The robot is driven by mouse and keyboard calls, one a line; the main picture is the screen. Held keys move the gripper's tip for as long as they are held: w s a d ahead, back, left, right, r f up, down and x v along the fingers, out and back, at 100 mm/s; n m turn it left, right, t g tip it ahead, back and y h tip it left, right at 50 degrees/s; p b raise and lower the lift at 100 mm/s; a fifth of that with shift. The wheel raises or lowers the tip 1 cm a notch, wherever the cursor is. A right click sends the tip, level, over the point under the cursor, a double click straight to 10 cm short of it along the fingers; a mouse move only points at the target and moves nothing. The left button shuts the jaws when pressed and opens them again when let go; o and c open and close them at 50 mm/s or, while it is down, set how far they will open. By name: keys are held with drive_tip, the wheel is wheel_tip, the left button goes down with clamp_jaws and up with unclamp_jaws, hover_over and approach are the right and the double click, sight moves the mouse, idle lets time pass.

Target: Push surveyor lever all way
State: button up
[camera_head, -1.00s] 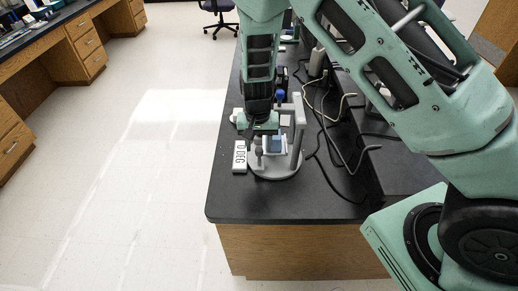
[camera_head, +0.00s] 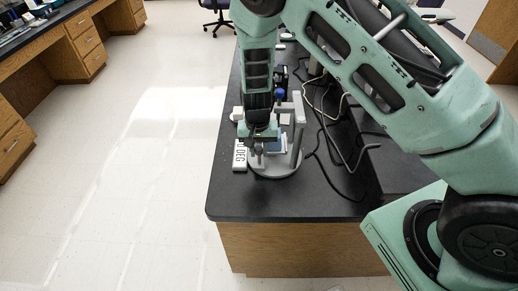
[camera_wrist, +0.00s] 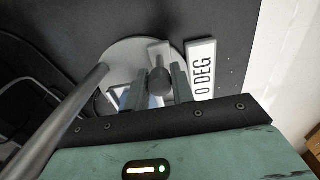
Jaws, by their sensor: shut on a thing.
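The surveyor device has a round grey base (camera_head: 275,172) and a grey upright post (camera_head: 298,125), standing on the black bench top. Its lever, a short grey piece with a dark round knob (camera_wrist: 159,82), shows in the wrist view between the two fingers of my gripper (camera_wrist: 157,76). My gripper (camera_head: 261,146) is lowered over the left part of the device, its fingers shut on the lever knob. In the head view my gripper partly hides the lever. A white sign reading "0 DEG" (camera_head: 240,155) lies left of the base; in the wrist view it is right of the fingers (camera_wrist: 201,70).
Black cables (camera_head: 325,125) run over the bench right of the device. A small blue-topped item (camera_head: 280,94) stands behind it. The bench's front part (camera_head: 285,205) is clear, and open floor (camera_head: 140,180) lies to the left.

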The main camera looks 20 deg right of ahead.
drive_tip(key=shift+a, duration=0.15)
drive_tip(key=shift+w+a+g+h+p, duration=0.15)
drive_tip(key=shift+a+g+h+p, duration=0.25)
drive_tip(key=shift+h+p, duration=0.55)
drive_tip(key=shift+w+a+f+h, duration=0.3)
drive_tip(key=shift+a+h, duration=0.2)
drive_tip(key=shift+h, duration=0.15)
drive_tip(key=h+b, duration=0.1)
drive_tip(key=b, duration=0.1)
drive_tip(key=a+f+g+h+b, duration=0.1)
drive_tip(key=h+b, duration=0.1)
drive_tip(key=shift+w+a+f+g, duration=0.2)
drive_tip(key=shift+w+g, duration=0.05)
drive_tip(key=shift+g, duration=0.05)
drive_tip(key=h+b, duration=0.1)
drive_tip(key=a+g+h+b, duration=0.1)
drive_tip(key=b, duration=0.1)
drive_tip(key=shift+w+f+b, duration=0.15)
drive_tip(key=shift+f+b, duration=0.1)
drive_tip(key=shift+b, duration=0.05)
drive_tip(key=o, duration=1)
